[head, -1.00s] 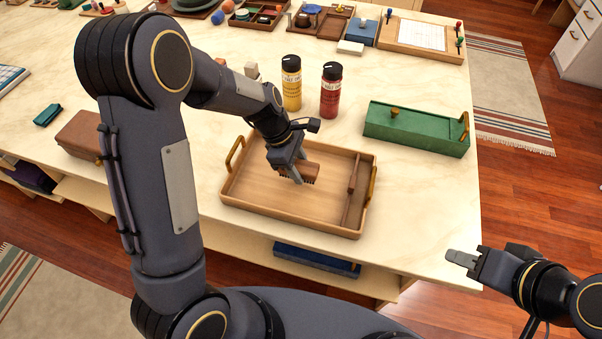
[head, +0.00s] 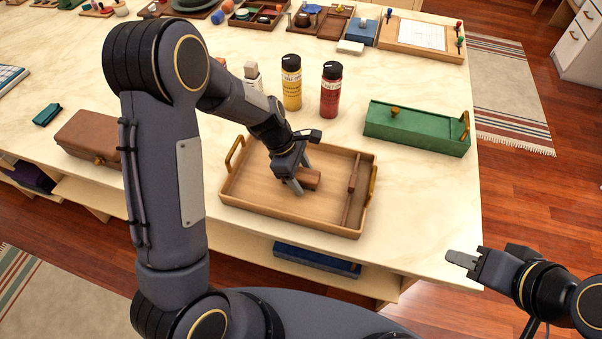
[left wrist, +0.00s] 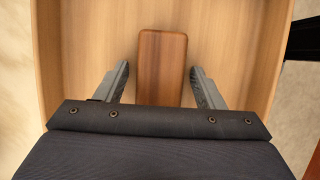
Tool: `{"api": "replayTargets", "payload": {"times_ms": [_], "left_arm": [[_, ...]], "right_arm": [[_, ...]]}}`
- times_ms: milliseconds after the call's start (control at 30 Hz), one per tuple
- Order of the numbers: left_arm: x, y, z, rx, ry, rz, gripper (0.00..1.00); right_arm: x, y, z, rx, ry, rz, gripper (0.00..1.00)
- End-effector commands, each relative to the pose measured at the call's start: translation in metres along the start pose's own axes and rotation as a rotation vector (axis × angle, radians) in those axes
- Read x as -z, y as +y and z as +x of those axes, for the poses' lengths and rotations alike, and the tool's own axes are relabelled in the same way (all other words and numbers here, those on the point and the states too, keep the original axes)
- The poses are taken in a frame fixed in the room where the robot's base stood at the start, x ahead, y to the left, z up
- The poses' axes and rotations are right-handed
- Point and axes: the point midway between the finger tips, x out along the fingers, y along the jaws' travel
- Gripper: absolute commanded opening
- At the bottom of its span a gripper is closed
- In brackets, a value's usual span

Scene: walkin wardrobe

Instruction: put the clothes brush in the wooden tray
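The wooden tray (head: 270,212) lies on the table with brass handles at its two ends. The clothes brush (head: 309,178), a brown wooden block, is inside the tray's larger compartment, left of the divider. In the left wrist view the brush (left wrist: 162,66) lies on the tray floor between the spread fingers, with a gap on both sides. My left gripper (head: 298,181) is open, low in the tray around the brush. The brush's bristles are hidden. My right gripper (head: 462,259) is off the table's front right edge, apart from everything; its fingers look closed together.
A green box (head: 417,128) stands right of the tray. A yellow bottle (head: 291,82) and a red bottle (head: 331,89) stand behind it. A brown case (head: 92,138) is to the left. Free tabletop lies right of the tray.

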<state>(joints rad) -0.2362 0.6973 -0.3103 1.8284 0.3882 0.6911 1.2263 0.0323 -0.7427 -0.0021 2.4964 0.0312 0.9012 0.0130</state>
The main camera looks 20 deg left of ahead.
Motion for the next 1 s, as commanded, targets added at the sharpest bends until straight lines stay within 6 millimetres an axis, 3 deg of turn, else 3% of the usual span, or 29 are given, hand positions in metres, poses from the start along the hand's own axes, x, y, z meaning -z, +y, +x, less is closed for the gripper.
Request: {"api": "replayTargets", "payload": {"times_ms": [267, 700, 1000], "left_arm": [[-0.002, 0.001, -0.009, -0.002, 0.000, 0.000, 0.62], [-0.002, 0.001, -0.096, -0.005, 0.000, 0.000, 0.62], [-0.001, 0.000, -0.123, 0.000, 0.000, 0.000, 0.62]], "right_arm": [[0.001, -0.001, -0.002, 0.000, 0.000, 0.000, 0.36], [0.004, -0.003, -0.007, 0.000, 0.000, 0.000, 0.36], [0.004, -0.004, -0.008, 0.000, 0.000, 0.000, 0.36]]}}
